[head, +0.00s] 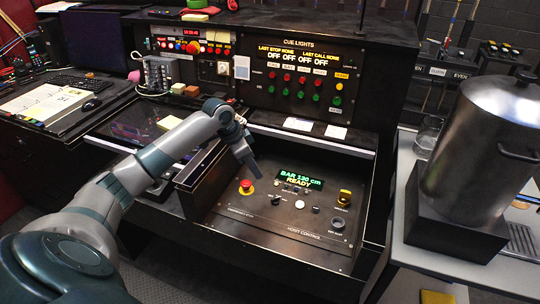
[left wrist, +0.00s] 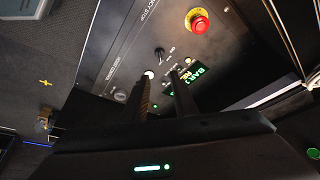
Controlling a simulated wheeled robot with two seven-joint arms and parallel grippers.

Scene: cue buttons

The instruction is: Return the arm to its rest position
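My left arm (head: 155,160) reaches in from the left over the console. Its gripper (head: 253,164) is above the upper left part of the hoist control panel (head: 270,215), pointing down, with nothing seen in it. In the left wrist view the two dark fingers (left wrist: 164,82) stand a little apart, with panel showing between them. Whether the fingers touch the panel cannot be told. My right gripper is not in view.
The raised cue lights panel (head: 305,75) stands behind the hoist panel. A large metal urn (head: 485,150) stands on the right. An open binder (head: 50,103), a mouse (head: 91,104) and a keyboard (head: 80,83) lie at left. A raised side wall (head: 200,165) borders the hoist panel.

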